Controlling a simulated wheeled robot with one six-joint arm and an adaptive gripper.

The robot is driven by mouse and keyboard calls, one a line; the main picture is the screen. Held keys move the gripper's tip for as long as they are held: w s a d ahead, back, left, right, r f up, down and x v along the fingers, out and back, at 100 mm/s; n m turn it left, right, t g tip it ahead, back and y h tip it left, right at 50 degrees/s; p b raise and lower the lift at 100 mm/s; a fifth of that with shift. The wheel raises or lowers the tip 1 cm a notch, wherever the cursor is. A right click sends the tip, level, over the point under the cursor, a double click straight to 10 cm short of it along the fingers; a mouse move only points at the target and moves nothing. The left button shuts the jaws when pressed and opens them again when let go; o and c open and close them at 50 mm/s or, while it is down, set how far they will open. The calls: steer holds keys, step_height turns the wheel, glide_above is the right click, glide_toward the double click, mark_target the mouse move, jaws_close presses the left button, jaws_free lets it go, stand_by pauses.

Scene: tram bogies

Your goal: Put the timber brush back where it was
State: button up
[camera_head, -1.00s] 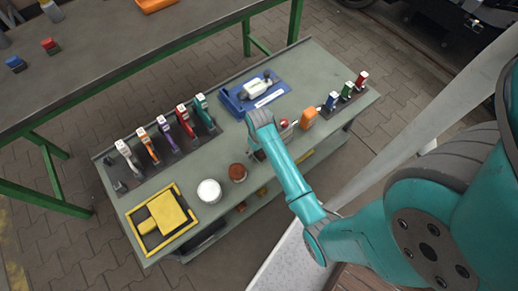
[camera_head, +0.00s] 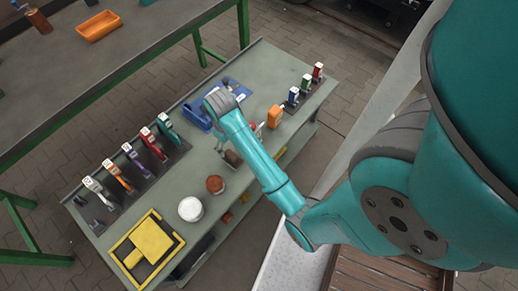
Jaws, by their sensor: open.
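A brown, wood-coloured upright thing (camera_head: 38,20) stands on the dark far bench at the top left and may be the timber brush; it is too small to be sure. My arm reaches over the green-grey cart top (camera_head: 250,75), with its teal and grey wrist end above the middle of the cart, near a blue tray (camera_head: 200,116). A small greyish-brown thing (camera_head: 232,158) shows beside the forearm, partly covered.
A dark rack (camera_head: 152,164) holds several coloured tools at the cart's left. A yellow tray (camera_head: 147,250), white jar (camera_head: 190,209), red-brown jar (camera_head: 215,184) and orange block (camera_head: 275,116) line the near side. An orange bin (camera_head: 98,26) is on the far bench.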

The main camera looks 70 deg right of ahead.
steer(key=shift+s+a+f, duration=0.2)
steer(key=shift+f, duration=0.1)
steer(key=s+a+f+n+t+h, duration=0.2)
steer(key=s+a+f+t, duration=0.2)
steer(key=s+a+t, duration=0.55)
steer(key=s+a+r+t+y, duration=0.1)
steer(key=s+a+r+t, duration=0.1)
steer(key=s+a+r, duration=0.2)
steer(key=s+a+r+n+t+y, duration=0.1)
steer(key=s+a+r+t, duration=0.2)
steer(key=s+r, duration=0.8)
step_height(320, 180, up, 7)
steer(key=shift+a, duration=1.2)
